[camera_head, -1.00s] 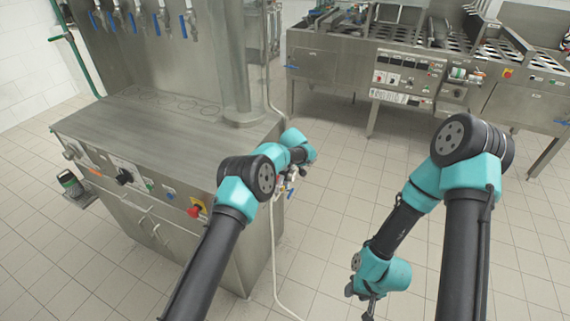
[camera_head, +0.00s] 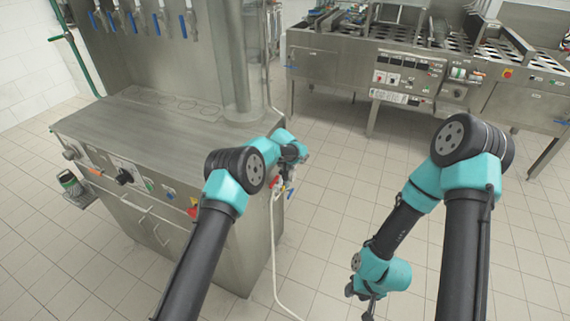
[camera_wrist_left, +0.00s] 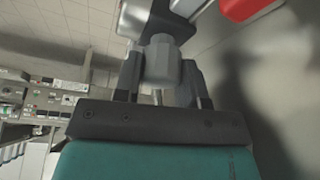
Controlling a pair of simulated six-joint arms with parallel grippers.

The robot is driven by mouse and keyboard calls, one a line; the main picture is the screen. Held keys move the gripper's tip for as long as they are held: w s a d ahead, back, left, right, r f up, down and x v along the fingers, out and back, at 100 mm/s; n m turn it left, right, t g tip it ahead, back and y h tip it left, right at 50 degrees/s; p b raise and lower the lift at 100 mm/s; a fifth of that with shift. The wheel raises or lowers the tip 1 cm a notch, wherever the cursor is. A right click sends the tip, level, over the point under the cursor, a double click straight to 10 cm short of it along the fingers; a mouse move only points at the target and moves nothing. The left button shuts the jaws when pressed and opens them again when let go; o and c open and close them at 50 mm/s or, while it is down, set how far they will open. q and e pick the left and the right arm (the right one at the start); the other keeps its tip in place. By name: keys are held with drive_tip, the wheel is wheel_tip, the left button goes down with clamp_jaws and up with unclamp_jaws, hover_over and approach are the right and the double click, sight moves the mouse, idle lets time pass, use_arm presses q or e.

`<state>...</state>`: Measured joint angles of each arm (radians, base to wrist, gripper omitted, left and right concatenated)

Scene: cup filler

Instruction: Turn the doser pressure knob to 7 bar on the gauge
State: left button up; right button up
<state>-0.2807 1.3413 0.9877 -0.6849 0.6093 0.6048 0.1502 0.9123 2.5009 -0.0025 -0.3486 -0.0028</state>
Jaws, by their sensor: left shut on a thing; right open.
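A grey faceted knob (camera_wrist_left: 160,62) stands between the fingers of my left gripper (camera_wrist_left: 160,82) in the left wrist view, below a dark and silver fitting. The left gripper is shut on this knob. In the head view my left arm reaches to the right side of the steel machine, and its wrist hides the knob there. I cannot make out the gauge or its needle in any view. My right gripper (camera_head: 367,300) hangs low over the tiled floor, open and empty, well apart from the machine.
A red part (camera_wrist_left: 243,8) sits close by at the top right of the left wrist view. A hose (camera_head: 273,240) hangs down the machine's side (camera_head: 246,240). A steel line with control panels (camera_head: 410,75) stands at the back. The floor between is clear.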

use_arm(q)
drive_tip(key=shift+m+h, duration=0.5)
drive_tip(key=shift+m, duration=0.7)
drive_tip(key=o, duration=0.9)
drive_tip(key=shift+r, duration=0.1)
drive_tip(key=shift+g, duration=0.3)
drive_tip(key=v, duration=1.7)
drive_tip(key=shift+s+a, duration=0.1)
drive_tip(key=shift+s, duration=0.1)
